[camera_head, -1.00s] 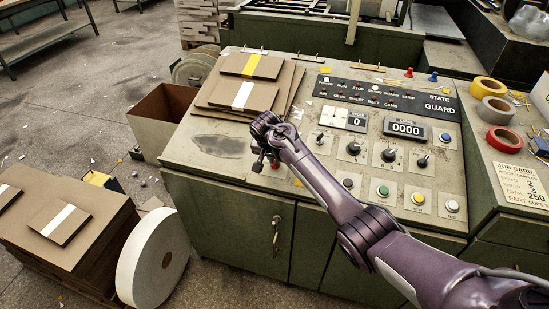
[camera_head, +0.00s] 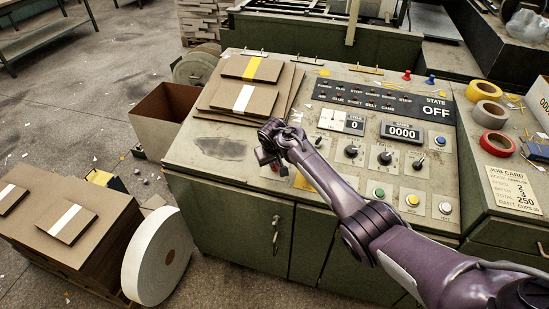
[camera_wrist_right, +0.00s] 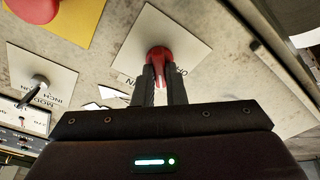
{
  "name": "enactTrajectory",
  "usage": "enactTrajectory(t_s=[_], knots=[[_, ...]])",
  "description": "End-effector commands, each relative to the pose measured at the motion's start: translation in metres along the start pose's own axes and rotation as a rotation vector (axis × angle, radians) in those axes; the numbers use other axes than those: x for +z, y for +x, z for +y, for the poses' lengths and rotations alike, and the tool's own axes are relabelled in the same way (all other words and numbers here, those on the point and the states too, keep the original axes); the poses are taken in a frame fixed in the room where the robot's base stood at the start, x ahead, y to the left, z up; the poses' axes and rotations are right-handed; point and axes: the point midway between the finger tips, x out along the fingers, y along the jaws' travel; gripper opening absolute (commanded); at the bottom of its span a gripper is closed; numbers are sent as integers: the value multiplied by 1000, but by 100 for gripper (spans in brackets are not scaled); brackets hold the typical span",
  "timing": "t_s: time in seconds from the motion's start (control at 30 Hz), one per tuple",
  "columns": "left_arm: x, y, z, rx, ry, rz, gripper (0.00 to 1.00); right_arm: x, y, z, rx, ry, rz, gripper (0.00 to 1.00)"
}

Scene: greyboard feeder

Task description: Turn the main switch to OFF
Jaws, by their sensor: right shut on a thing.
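The main switch (camera_wrist_right: 160,53) is a red knob on a square white plate in the right wrist view. My right gripper (camera_wrist_right: 160,82) is shut on this knob, with the two fingers on either side of its grip. Lettering on the plate is partly hidden by the fingers. In the head view my right gripper (camera_head: 266,164) is down at the left part of the console's sloped panel and mostly hides the switch. The state display (camera_head: 436,112) at the panel's upper right reads OFF. My left gripper is not in view.
A red button (camera_wrist_right: 38,8) on a yellow plate sits near the switch in the right wrist view, with a black selector knob (camera_wrist_right: 38,82) below it. Brown boards (camera_head: 243,97) lie on the console's left top. Tape rolls (camera_head: 489,113) lie at the right.

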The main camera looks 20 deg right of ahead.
Motion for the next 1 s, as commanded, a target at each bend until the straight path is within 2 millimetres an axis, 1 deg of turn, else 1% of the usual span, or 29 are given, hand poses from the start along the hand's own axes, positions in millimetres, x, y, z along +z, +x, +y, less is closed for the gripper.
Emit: enactTrajectory(t_s=[0.03,0.23,0.6,0.8,1.0], knots=[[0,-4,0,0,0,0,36,-1,-2,1,-6,-45,-1,0],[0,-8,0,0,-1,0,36,0,-1,1,-33,-232,-1,0],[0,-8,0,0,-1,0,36,0,0,0,-82,-571,0,0],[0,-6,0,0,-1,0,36,0,0,0,-103,-718,1,0],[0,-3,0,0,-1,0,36,0,0,0,-118,-821,0,0]])
